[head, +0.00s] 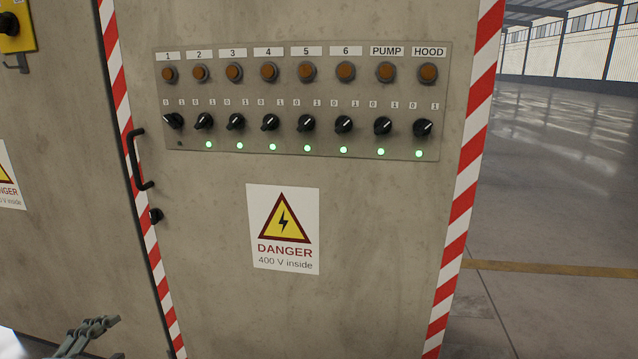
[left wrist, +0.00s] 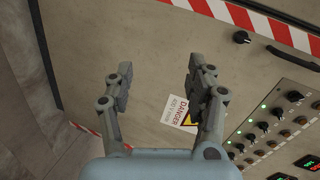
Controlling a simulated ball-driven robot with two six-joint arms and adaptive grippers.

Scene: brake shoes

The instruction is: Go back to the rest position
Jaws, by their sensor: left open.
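My left gripper (head: 92,335) is at the bottom left corner of the head view, low in front of the cabinet and apart from its switches. In the left wrist view its two fingers (left wrist: 160,82) stand wide apart with nothing between them. The control panel (head: 300,95) has a row of amber lamps or buttons above a row of black rotary knobs. The leftmost knob (head: 173,121) is turned differently from the others, and the small lamp under it is dark. The lamps under the other knobs glow green. My right gripper is in neither view.
The cabinet door has a black handle (head: 137,160), red-and-white striped edges and a danger sign (head: 283,229); one finger partly covers the sign in the left wrist view. A yellow switch box (head: 18,25) is at the upper left. Open floor (head: 560,190) lies to the right.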

